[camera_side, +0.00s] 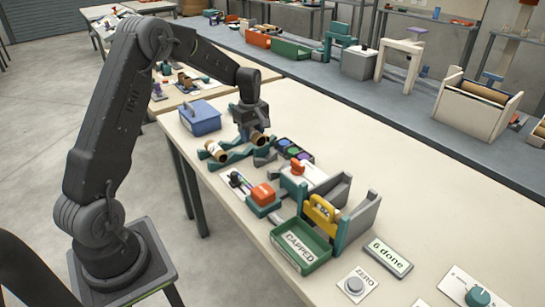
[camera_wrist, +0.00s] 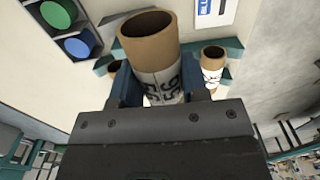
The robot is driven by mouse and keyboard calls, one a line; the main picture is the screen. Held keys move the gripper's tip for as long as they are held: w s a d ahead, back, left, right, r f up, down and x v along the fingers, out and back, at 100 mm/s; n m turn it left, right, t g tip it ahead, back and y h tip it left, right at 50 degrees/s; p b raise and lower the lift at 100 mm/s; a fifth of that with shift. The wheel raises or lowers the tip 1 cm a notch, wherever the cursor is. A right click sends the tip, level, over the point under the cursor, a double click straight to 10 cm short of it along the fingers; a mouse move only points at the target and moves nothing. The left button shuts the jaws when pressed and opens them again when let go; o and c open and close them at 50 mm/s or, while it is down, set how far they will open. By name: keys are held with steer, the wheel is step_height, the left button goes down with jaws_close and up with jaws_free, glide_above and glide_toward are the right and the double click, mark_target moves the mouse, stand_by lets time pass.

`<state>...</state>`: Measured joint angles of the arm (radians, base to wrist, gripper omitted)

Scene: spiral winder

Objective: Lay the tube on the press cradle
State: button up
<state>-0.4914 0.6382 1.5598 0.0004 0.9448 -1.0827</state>
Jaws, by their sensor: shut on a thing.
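My gripper (camera_side: 254,133) is shut on a brown cardboard tube (camera_side: 260,139) above the teal rack at the back left of the bench. In the wrist view the held tube (camera_wrist: 155,48) stands between the dark blue fingers (camera_wrist: 160,84), its hollow end toward the top and a printed white label on its side. A second tube (camera_side: 215,151) with a white label lies in the teal rack (camera_side: 228,161); it also shows in the wrist view (camera_wrist: 212,68). A teal and grey press-like station (camera_side: 318,183) with a red-orange part stands nearer the front. I cannot tell which surface is its cradle.
A blue box (camera_side: 201,117) is behind the rack. A tray of coloured caps (camera_side: 294,150) lies right of my gripper. A green CAPPED bin (camera_side: 301,245), a "6 done" sign (camera_side: 388,257) and a ZERO button (camera_side: 355,285) are at the front.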

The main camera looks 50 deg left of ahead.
steer(key=w+d+f, duration=0.3)
steer(key=w+d, duration=0.1)
steer(key=shift+w+d+f, duration=0.15)
steer(key=shift+w+f, duration=0.15)
steer(key=shift+f, duration=2.05)
steer(key=shift+f, duration=0.2)
steer(key=shift+f, duration=0.35)
steer(key=shift+f, duration=0.1)
steer(key=o, duration=0.9)
